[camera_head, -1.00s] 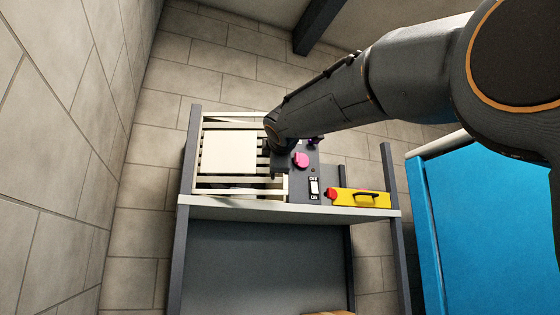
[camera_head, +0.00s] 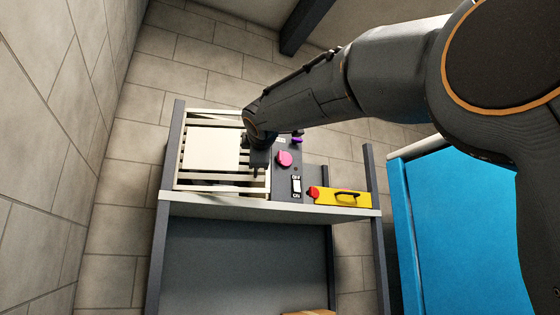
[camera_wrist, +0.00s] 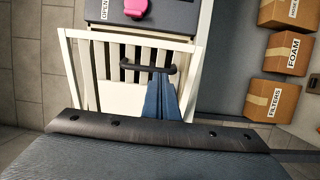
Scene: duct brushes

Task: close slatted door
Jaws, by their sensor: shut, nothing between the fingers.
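The slatted door (camera_head: 176,160) is cream, with several slats and a pale square panel, at the left of the shelf unit in the head view. In the wrist view the slatted door (camera_wrist: 117,52) fills the middle, with dark gaps between its slats and a black bar handle (camera_wrist: 135,67). My gripper (camera_head: 258,168) is in front of the door's right part, partly hiding it. In the wrist view my gripper's blue fingers (camera_wrist: 160,80) are together, empty, at the right end of the handle. I cannot tell whether they touch it. How far the door stands open is unclear.
A dark panel with a pink knob (camera_head: 284,158) and a switch (camera_head: 296,185) is right of the door. A yellow box (camera_head: 343,196) sits farther right. A blue cabinet (camera_head: 455,225) stands at right. Cardboard boxes (camera_wrist: 288,53) show in the wrist view.

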